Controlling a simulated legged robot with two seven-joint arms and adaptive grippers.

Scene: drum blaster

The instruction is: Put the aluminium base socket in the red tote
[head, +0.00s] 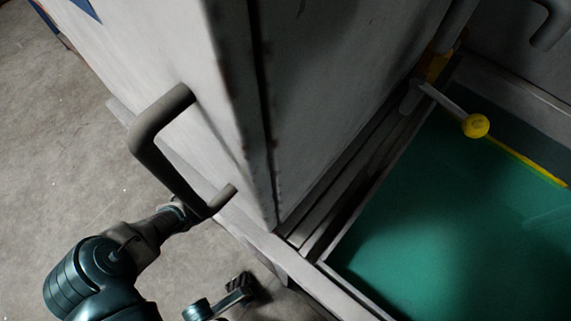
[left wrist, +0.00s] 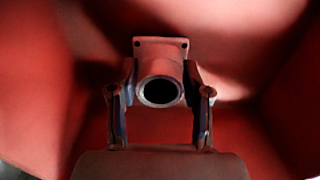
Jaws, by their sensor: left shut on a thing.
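The aluminium base socket (left wrist: 160,91) is between the two fingers of my left gripper (left wrist: 160,70) in the left wrist view. It has a square flange with corner holes and a round open tube facing the camera. My left gripper is shut on it. The inside of the red tote (left wrist: 60,60) surrounds the gripper and socket, with red walls on both sides. Whether the socket touches the tote floor cannot be told. The tote and socket do not show in the head view. One of my arms is at lower left there, its end near a handle; its jaws cannot be made out.
A large pale cabinet (head: 180,60) with a grey bar handle (head: 150,150) fills the head view's middle. Bare concrete floor (head: 50,140) is at left.

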